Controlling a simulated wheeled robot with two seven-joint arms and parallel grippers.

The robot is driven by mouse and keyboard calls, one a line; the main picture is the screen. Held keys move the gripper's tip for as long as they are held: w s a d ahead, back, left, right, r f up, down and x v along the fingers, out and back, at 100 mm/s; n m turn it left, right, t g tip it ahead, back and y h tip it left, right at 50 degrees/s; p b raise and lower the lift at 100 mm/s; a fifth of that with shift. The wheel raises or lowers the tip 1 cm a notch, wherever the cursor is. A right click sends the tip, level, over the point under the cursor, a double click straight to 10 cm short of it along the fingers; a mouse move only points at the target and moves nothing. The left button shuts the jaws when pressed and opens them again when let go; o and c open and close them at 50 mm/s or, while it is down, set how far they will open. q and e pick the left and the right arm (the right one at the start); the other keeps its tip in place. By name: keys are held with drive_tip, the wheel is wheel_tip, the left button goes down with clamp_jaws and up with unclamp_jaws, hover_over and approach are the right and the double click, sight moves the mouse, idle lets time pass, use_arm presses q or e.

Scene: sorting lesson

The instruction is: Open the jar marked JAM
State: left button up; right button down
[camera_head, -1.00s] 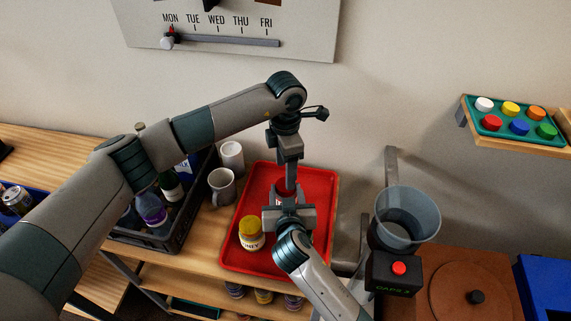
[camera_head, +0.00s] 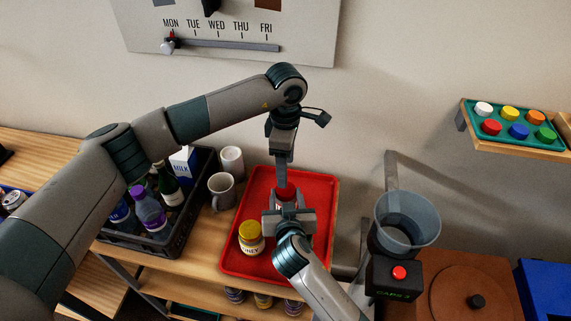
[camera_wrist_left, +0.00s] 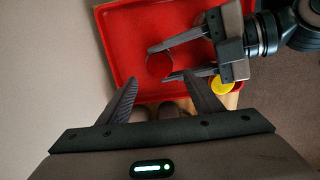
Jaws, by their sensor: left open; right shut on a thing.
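A jar with a red lid (camera_head: 284,193) stands at the middle of the red tray (camera_head: 262,180). Most of its body and its label are hidden by my right gripper (camera_head: 288,214), which is shut on it from the front. The round red lid also shows from above in the left wrist view (camera_wrist_left: 160,66), between the fingers of my right gripper (camera_wrist_left: 178,60). My left gripper (camera_head: 281,184) points down just above the lid. Its two fingers stand apart and empty in the left wrist view (camera_wrist_left: 160,82). Whether the lid is loose cannot be told.
A honey jar with a yellow lid (camera_head: 251,238) stands on the tray, left of my right gripper. Two mugs (camera_head: 222,190) and a dark bottle crate (camera_head: 172,240) are to the left. A machine with a clear hopper (camera_head: 408,220) and red button stands at right.

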sight(286, 190)
use_arm(q)
drive_tip(key=shift+f, duration=4)
drive_tip(key=shift+c, duration=0.3)
drive_tip(key=c, duration=1)
drive_tip(key=n, duration=0.6)
drive_tip(key=shift+s, duration=0.1)
drive_tip(key=o, duration=1.1)
drive_tip(key=shift+r, duration=0.1)
